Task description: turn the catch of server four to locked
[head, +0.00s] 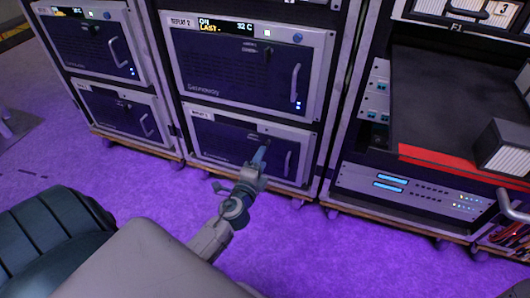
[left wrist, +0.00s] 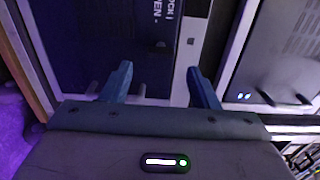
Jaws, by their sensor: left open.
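My left gripper (head: 262,158) is in front of the lower middle server door (head: 222,141), near a small dark catch (head: 258,137) on that door. In the left wrist view my left gripper (left wrist: 160,85) has its two blue fingers spread, with nothing seen between them. A dark panel (left wrist: 90,40) there has sideways white lettering, partly cut off, ending in "OCK" and "EN". The door's label is too small to read, so I cannot tell whether it is server four. I cannot tell the catch's setting, or whether a finger touches it. My right gripper is not in view.
The upper middle server (head: 245,68) has a display and a vertical handle. Two more servers stand left, upper (head: 90,47) and lower (head: 115,112). At right an open rack bay (head: 440,105) has a red-edged shelf. The purple floor (head: 320,255) is clear before the racks.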

